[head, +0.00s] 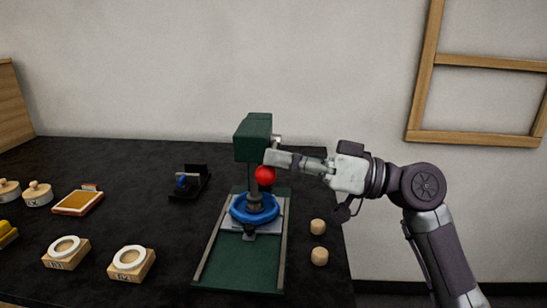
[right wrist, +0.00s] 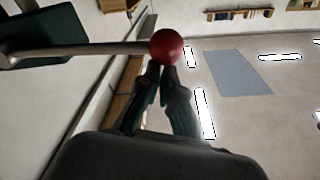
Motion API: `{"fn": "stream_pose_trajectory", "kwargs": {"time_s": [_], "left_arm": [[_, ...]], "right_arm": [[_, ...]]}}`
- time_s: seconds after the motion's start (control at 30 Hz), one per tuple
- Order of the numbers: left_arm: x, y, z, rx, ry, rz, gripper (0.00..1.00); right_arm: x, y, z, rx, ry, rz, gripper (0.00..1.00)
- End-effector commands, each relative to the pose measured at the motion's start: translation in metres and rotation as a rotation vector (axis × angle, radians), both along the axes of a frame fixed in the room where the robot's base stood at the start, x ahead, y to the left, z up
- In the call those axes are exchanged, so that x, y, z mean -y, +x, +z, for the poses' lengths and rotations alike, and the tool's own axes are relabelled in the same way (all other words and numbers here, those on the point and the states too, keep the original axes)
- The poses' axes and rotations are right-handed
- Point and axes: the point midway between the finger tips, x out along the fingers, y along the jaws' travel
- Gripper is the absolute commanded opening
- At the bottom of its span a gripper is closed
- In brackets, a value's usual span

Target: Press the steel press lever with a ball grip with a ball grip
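The press has a green head (head: 253,138) on a green base (head: 238,262). Its steel lever (right wrist: 95,48) crosses the right wrist view and ends in a red ball grip (right wrist: 166,46). The red ball (head: 265,175) also shows in the head view, just below the fingertips of my right gripper (head: 271,157). In the right wrist view the fingers of my right gripper (right wrist: 160,72) come together at their tips, right at the ball, with nothing held between them. I cannot tell whether they touch the ball. My left gripper is out of view.
A blue ring (head: 255,208) sits on the press base. Two small wooden pegs (head: 319,241) stand right of it. Wooden blocks with white rings (head: 131,258), an orange-topped pad (head: 78,202) and a small black holder (head: 188,184) lie to the left on the dark table.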

Motion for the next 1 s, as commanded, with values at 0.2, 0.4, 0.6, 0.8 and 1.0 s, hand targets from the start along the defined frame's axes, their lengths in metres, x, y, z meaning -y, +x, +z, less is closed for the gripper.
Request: {"fn": "stream_pose_trajectory", "kwargs": {"time_s": [0.2,0.4,0.6,0.8,1.0], "left_arm": [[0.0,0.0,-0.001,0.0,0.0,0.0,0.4],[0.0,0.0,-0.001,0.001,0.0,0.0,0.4],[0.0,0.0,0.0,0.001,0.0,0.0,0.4],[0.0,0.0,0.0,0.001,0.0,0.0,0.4],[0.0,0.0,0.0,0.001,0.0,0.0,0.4]], "right_arm": [[0.045,-0.002,-0.018,-0.012,-0.024,0.0,0.0],[0.084,-0.004,-0.018,-0.006,-0.013,-0.002,0.0],[0.103,-0.006,-0.019,-0.004,-0.008,-0.001,0.0],[0.107,-0.006,-0.018,-0.002,-0.007,-0.001,0.0],[0.106,-0.006,-0.017,-0.002,-0.006,-0.001,0.0]]}}
